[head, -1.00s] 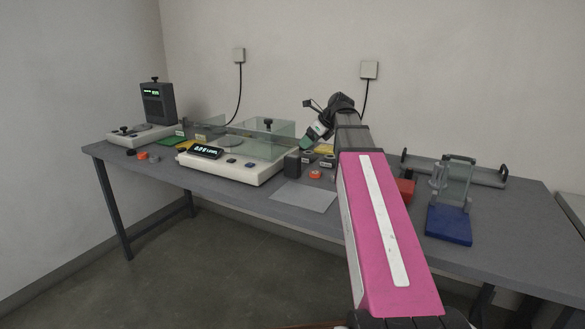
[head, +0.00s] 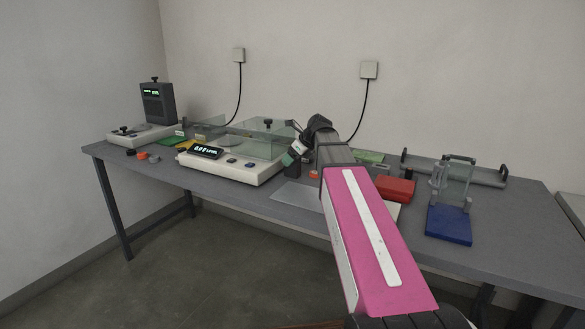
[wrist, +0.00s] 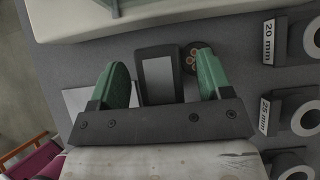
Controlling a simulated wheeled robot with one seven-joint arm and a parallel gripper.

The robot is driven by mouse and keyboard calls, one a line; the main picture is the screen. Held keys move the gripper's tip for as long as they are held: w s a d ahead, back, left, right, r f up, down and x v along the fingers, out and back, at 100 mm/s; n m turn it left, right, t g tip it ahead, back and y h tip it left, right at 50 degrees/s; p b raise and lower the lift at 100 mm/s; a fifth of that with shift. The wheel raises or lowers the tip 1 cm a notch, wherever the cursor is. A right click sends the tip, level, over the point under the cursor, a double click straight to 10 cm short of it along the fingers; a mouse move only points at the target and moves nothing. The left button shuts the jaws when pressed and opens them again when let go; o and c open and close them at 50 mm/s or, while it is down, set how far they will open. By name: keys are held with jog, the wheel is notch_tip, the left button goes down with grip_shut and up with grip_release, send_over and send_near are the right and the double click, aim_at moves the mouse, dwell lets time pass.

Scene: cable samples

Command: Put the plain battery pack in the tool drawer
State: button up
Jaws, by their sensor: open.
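A dark block with a grey face (wrist: 158,72), which looks like the plain battery pack, stands on the bench. In the head view the dark block (head: 292,171) shows partly below my gripper (head: 291,157). In the wrist view my gripper (wrist: 162,75) is open, its green fingers on either side of the block with gaps. I cannot tell whether the fingertips are above it or down beside it. I cannot make out a tool drawer in either view.
A round cable end (wrist: 190,58) sits close by the right finger. Labelled holders (wrist: 283,110) stand to the right. A white measuring device (head: 232,165) with a clear cover is just left of the gripper. A red box (head: 396,189) and a blue-based stand (head: 449,224) are further right.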

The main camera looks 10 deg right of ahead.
jog(key=c, duration=1.2)
jog(key=shift+c, duration=0.4)
jog(key=shift+r, duration=0.1)
